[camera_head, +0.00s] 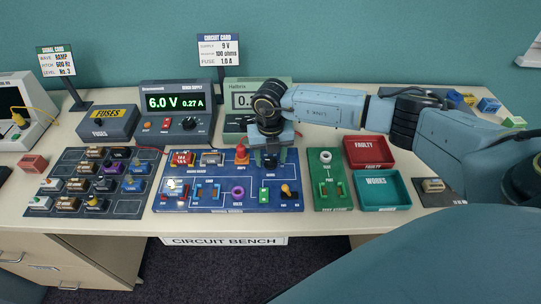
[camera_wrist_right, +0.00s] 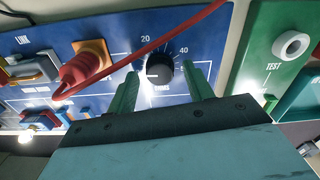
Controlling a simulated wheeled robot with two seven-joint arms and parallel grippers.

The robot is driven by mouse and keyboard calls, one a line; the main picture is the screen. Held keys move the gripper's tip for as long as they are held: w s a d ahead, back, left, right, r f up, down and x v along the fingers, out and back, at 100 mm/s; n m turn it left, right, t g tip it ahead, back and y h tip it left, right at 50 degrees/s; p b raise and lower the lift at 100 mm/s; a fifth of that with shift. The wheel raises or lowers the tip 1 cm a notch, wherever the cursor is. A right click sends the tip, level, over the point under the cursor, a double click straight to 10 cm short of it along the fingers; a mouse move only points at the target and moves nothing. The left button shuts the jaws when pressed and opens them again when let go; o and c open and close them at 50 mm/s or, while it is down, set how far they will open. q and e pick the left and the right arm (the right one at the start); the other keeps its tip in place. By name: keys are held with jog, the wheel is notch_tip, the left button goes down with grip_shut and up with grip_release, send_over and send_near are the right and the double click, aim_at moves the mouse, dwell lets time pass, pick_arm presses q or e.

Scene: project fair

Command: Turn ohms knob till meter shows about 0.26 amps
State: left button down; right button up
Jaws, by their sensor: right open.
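The ohms knob (camera_wrist_right: 160,68) is a round black dial on the blue circuit board (camera_head: 173,207). In the right wrist view, the numbers 20 and 40 show beside it, and its white mark points left. My right gripper (camera_wrist_right: 159,76) is open, with its green fingers on either side of the knob; I cannot tell whether they touch it. In the head view, the right gripper (camera_head: 268,158) hides the knob. The meter (camera_head: 241,88) behind is partly covered by my wrist and only "0.2" reads. My left gripper is not in view.
The bench supply (camera_head: 177,108) reads 6.0 V and 0.27 A. A red lead with a red plug (camera_wrist_right: 82,68) runs close beside the knob. A green tester (camera_head: 329,165), a red tray (camera_head: 369,163) and a teal tray (camera_head: 383,204) stand to the right. A lamp (camera_head: 171,185) glows.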

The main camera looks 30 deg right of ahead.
aim_at(271, 160)
notch_tip(271, 160, up, 13)
dwell(0.4)
jog(key=shift+r, duration=0.1)
